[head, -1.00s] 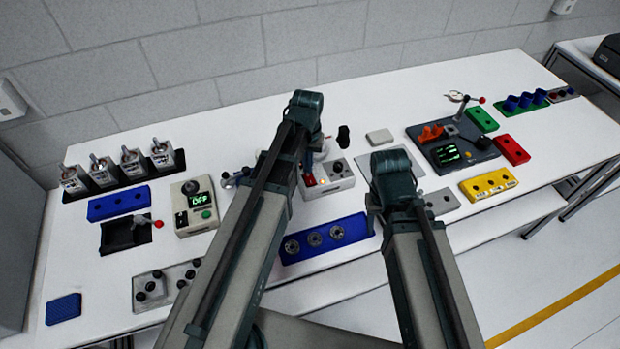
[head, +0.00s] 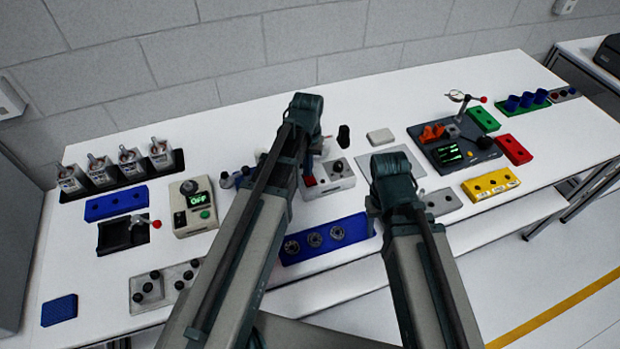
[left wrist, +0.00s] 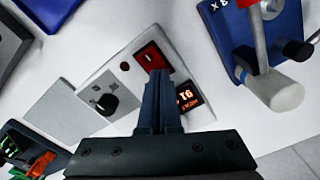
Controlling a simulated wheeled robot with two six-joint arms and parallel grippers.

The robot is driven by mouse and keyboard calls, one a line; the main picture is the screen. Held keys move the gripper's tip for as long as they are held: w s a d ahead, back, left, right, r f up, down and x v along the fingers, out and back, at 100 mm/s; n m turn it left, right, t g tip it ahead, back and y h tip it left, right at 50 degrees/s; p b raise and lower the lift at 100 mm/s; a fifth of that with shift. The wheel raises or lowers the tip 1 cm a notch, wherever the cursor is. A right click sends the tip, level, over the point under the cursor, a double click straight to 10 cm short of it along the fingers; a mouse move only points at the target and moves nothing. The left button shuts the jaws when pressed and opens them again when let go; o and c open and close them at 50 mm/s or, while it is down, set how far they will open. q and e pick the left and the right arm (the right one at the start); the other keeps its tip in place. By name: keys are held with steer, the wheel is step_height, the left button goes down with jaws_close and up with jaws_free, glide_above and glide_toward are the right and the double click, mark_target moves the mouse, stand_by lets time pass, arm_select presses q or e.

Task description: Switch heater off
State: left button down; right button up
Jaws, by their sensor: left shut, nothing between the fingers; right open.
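A white box (head: 340,181) with a black knob and a red rocker switch (head: 309,181) stands at the middle of the table. I take it for the heater; I can read no name on it. In the left wrist view, the box shows the red switch (left wrist: 153,56), the knob (left wrist: 106,103) and a lit orange display (left wrist: 188,98), partly covered by my fingers. My left gripper (left wrist: 158,74) is shut and empty, its tips over the switch's lower edge; I cannot tell if they touch. My right gripper (head: 375,206) is open, mostly hidden by its arm.
A blue block with round sockets (head: 348,231) lies in front of the box. A control box with a green "OFF" display (head: 192,199) stands to the left. A flat grey plate (head: 400,178) is to the right. A blue device with a lever (left wrist: 268,70) is close beside the box.

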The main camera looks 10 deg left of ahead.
arm_select(q)
steer(key=shift+r, duration=0.15)
step_height(320, 180, up, 7)
steer(key=p, duration=0.7)
steer(key=shift+d+f, duration=0.1)
steer(key=shift+f, duration=0.1)
steer(key=s+d+f+m+b, duration=0.1)
steer(key=s+d, duration=0.2)
steer(key=s, duration=0.1)
steer(key=s+d+f+m+b, duration=0.2)
steer(key=s+d, duration=0.1)
steer(key=s, duration=0.2)
steer(key=s+d+f+m+y+b, duration=0.1)
steer(key=s+d+f+b, duration=0.1)
steer(key=s+d, duration=0.2)
steer(key=shift+s+d+m, duration=0.1)
steer(key=shift+s+m, duration=0.2)
steer(key=shift+s, duration=0.4)
steer(key=shift+r, duration=0.1)
